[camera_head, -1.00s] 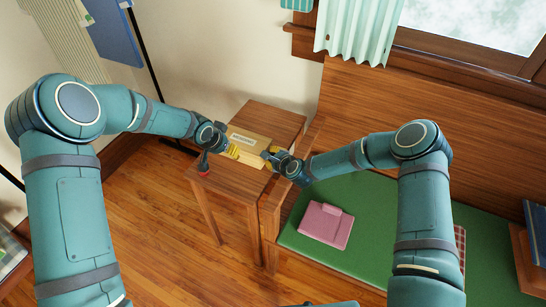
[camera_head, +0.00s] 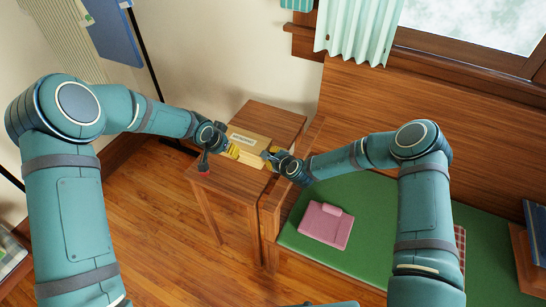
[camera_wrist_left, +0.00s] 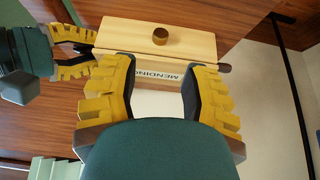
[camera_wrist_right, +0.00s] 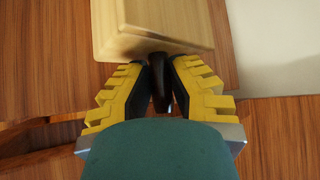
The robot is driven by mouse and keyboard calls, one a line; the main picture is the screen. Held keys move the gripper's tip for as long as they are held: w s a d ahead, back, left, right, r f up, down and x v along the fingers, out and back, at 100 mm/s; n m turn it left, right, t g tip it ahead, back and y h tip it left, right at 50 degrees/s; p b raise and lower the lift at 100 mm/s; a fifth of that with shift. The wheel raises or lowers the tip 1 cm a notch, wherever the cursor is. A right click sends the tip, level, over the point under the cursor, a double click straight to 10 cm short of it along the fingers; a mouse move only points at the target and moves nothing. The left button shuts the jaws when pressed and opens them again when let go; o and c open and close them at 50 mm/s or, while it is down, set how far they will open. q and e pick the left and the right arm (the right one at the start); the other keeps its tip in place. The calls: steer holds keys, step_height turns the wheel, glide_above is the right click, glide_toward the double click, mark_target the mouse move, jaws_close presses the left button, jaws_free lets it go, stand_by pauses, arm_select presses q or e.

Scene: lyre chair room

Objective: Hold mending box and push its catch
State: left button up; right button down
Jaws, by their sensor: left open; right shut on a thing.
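The mending box (camera_head: 250,141) is a pale wooden box with a white label on the small wooden table. In the left wrist view its front face (camera_wrist_left: 125,35) carries a round brown knob-like catch (camera_wrist_left: 160,36), and the label reads upside down. My left gripper (camera_head: 234,151) is open at the box's front; its fingers (camera_wrist_left: 160,72) stand apart with nothing between them, and the catch is beyond the tips. My right gripper (camera_head: 268,156) is shut on a dark handle (camera_wrist_right: 160,85) at the box's side.
The small table (camera_head: 282,120) has bare top behind the box. A bench with a green cushion (camera_head: 370,215) and a pink folded item (camera_head: 325,224) stands close on the right. The wall is behind.

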arm_select(q)
jaws_close()
stand_by(1.1)
